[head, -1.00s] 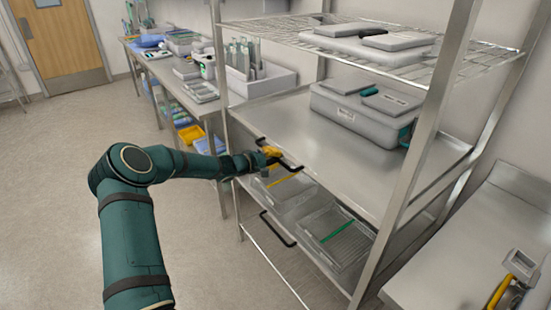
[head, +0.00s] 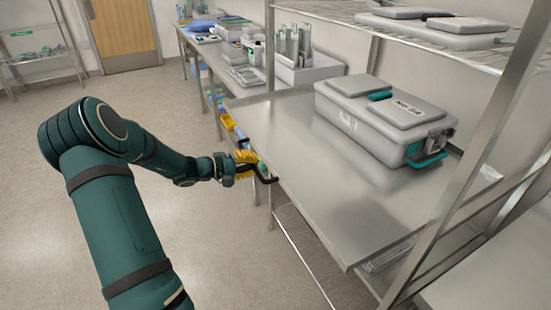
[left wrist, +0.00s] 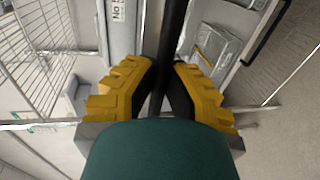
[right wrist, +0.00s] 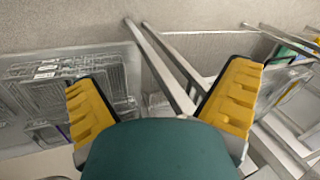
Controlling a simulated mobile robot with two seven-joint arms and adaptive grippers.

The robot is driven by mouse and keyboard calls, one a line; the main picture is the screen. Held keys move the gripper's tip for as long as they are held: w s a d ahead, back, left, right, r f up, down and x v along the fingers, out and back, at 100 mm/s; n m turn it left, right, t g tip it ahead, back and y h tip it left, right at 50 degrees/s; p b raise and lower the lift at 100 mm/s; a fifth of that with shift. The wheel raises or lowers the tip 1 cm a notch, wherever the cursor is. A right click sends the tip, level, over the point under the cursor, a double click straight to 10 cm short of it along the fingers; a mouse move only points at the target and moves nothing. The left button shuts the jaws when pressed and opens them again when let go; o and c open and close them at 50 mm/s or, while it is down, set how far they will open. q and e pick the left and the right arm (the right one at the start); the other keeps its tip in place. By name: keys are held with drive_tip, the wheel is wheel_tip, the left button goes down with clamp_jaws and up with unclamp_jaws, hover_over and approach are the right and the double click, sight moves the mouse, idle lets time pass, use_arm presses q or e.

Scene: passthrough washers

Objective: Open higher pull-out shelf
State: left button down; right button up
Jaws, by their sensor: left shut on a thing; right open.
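The higher pull-out shelf (head: 300,170) is a flat steel shelf in the metal rack, and in the head view its front part sticks out past the rack posts. Its black handle (head: 265,176) is on the front edge. My left gripper (head: 250,165), with yellow fingers, is at this edge and shut on the handle. In the left wrist view the black handle bar (left wrist: 176,35) runs between the yellow fingers (left wrist: 160,95). My right gripper (right wrist: 165,90) shows only in its own wrist view, open, with nothing between its fingers.
A grey case (head: 380,125) with teal latches stands on the shelf. A wire shelf (head: 350,12) above holds flat grey cases (head: 430,28). A long side table (head: 235,85) with bins stands behind. The floor (head: 200,240) left of the rack is clear.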

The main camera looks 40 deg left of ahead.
use_arm(q)
drive_tip(key=f+v, duration=0.2)
drive_tip(key=v, duration=0.8)
drive_tip(key=shift+s+a, duration=0.25)
drive_tip(key=shift+s, duration=0.2)
drive_tip(key=c, duration=1)
unclamp_jaws()
drive_tip(key=v, duration=1.2)
drive_tip(key=shift+f, duration=0.15)
